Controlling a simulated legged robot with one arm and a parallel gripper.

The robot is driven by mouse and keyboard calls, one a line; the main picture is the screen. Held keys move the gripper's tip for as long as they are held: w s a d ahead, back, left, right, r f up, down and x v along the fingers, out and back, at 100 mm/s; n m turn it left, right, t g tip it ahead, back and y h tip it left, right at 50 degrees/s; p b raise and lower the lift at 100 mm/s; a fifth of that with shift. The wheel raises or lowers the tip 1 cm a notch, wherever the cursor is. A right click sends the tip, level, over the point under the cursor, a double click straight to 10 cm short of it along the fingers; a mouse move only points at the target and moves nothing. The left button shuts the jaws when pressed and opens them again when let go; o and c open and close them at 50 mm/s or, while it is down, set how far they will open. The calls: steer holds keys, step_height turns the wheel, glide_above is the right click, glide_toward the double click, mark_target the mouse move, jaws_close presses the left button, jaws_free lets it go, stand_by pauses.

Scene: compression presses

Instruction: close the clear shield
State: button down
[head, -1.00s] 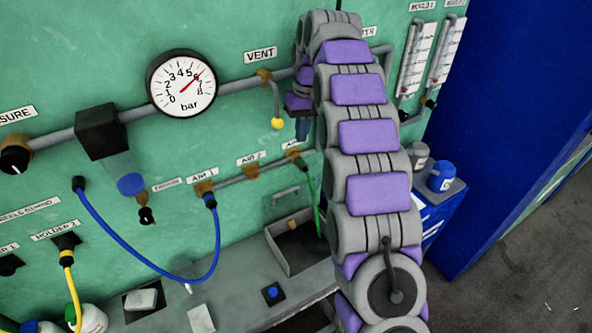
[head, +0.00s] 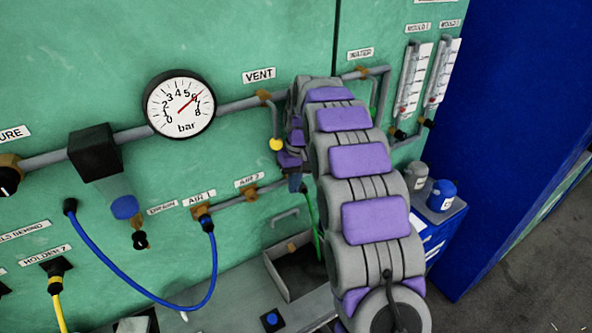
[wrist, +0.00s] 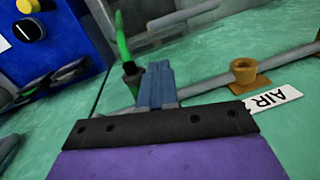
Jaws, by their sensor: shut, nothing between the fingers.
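I cannot make out the clear shield in either view. My gripper (head: 297,183) is at the end of my grey and purple arm, in front of the green wall panel below the vent pipe. In the wrist view its blue fingers (wrist: 157,84) are together with nothing between them. They point toward the green hose (wrist: 122,45) and the pipe; I cannot tell whether they touch anything. My arm hides part of the panel and bench.
A pressure gauge (head: 180,104), a blue hose (head: 140,290) and pipes line the green panel. A grey handle (head: 284,217) sits above an open recess (head: 290,285) in the bench. Dark floor is open at far right.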

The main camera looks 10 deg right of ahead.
steer(key=shift+s+f, duration=0.3)
steer(key=shift+s, duration=0.2)
steer(key=shift+s+f, duration=0.3)
steer(key=shift+s, duration=0.2)
steer(key=shift+s+d+f, duration=0.15)
steer(key=shift+s+f, duration=0.25)
steer(key=shift+f, duration=0.05)
steer(key=shift+s+b, duration=0.15)
steer(key=shift+b, duration=0.2)
